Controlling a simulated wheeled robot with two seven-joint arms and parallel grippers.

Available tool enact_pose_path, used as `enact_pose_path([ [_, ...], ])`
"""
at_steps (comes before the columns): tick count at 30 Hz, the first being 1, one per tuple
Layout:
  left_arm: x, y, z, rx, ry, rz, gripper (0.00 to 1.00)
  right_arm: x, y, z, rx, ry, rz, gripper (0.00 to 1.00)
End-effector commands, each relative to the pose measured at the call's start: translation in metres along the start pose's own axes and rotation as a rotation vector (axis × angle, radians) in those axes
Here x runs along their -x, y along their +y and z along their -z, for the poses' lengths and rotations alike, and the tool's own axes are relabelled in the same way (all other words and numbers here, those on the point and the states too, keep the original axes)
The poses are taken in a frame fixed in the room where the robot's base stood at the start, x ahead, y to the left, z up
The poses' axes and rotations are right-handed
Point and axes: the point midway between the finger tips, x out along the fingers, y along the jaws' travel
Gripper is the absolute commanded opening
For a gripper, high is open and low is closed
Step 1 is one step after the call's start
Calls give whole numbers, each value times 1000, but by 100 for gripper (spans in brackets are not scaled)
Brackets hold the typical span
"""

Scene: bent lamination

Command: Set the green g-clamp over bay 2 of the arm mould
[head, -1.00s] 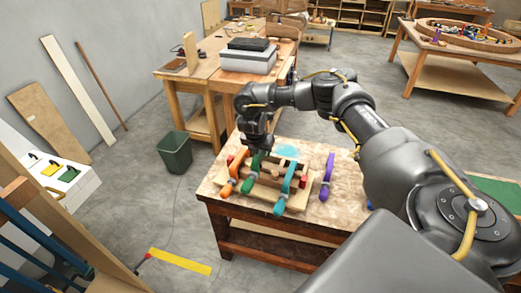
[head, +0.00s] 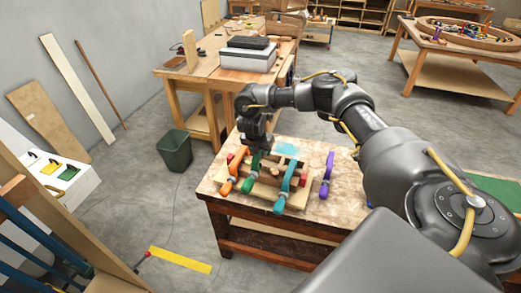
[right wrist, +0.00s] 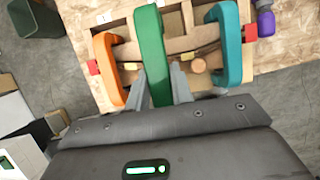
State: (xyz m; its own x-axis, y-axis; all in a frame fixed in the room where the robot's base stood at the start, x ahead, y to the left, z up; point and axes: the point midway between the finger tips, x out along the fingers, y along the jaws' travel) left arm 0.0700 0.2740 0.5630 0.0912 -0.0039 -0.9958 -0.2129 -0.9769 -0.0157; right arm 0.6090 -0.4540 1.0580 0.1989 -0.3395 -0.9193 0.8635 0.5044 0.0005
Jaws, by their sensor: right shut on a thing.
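The green g-clamp (head: 252,170) is between the fingers of my right gripper (head: 257,148), which is shut on it. In the right wrist view the green g-clamp (right wrist: 150,45) stands upright between my fingers (right wrist: 158,88) and spans the wooden arm mould (right wrist: 183,45). In the head view the arm mould (head: 266,194) lies on the bench. An orange clamp (head: 236,172) is left of the green one, and a teal clamp (head: 284,186) is right of it, both across the mould. I cannot tell whether the green clamp rests on the mould. Bay numbers are not readable.
A purple clamp (head: 327,176) stands right of the mould on the workbench (head: 340,197). The orange and teal clamps are close on both sides of my gripper. A green bin (head: 175,151) stands on the floor to the left. Another wooden table (head: 210,68) is behind.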

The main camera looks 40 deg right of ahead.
Motion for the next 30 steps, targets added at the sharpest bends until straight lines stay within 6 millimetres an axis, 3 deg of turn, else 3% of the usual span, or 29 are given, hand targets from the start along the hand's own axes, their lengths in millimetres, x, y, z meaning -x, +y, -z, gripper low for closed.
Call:
enact_pose_path([
  [30, -27, 0, -3, 0, 0, 0, 36, -40, 1, 17, -1, -1, -1, 3],
])
